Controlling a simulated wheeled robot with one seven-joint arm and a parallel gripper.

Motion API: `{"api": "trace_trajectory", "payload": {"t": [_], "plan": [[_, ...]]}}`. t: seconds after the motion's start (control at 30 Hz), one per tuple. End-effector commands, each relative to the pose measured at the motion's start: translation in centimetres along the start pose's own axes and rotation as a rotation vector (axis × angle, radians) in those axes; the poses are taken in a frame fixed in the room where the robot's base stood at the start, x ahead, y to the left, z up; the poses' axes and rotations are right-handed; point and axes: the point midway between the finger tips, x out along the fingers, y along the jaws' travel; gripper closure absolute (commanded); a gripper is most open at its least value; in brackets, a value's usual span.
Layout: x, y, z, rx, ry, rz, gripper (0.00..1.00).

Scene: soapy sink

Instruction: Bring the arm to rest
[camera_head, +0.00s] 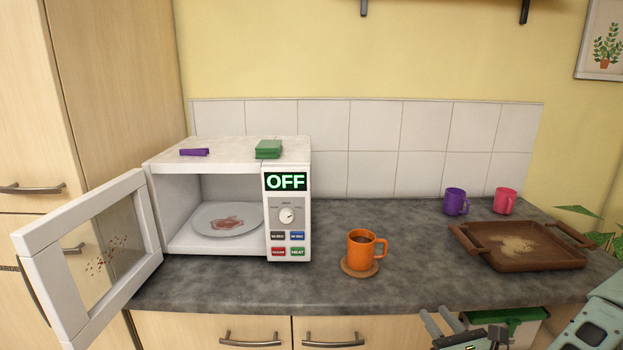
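My gripper (435,312) shows at the bottom edge, right of centre, in front of the counter's front edge. Its two grey fingers stand apart with a gap between them, and nothing shows between them. Part of my arm (597,318) shows at the bottom right corner; the rest of it is out of view.
A microwave (226,143) stands with its door (150,215) open to the left; a stained plate (228,219) is inside. An orange mug (362,250) sits on a coaster (360,270). A brown tray (480,253), purple cup (456,201) and pink cup (505,201) are right.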

Motion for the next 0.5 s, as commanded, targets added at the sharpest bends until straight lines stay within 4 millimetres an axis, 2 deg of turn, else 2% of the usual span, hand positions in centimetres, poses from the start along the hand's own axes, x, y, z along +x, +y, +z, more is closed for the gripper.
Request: {"api": "trace_trajectory", "payload": {"t": [0.07,0.27,0.5], "plan": [[0.0,0.0,0.0,-0.001,0.0,0.001,0.68],[0.5,1.8,-0.1,-0.131,0.04,0.094,0.68],[0.8,4.5,-0.4,-0.341,0.094,0.242,0.68]]}}
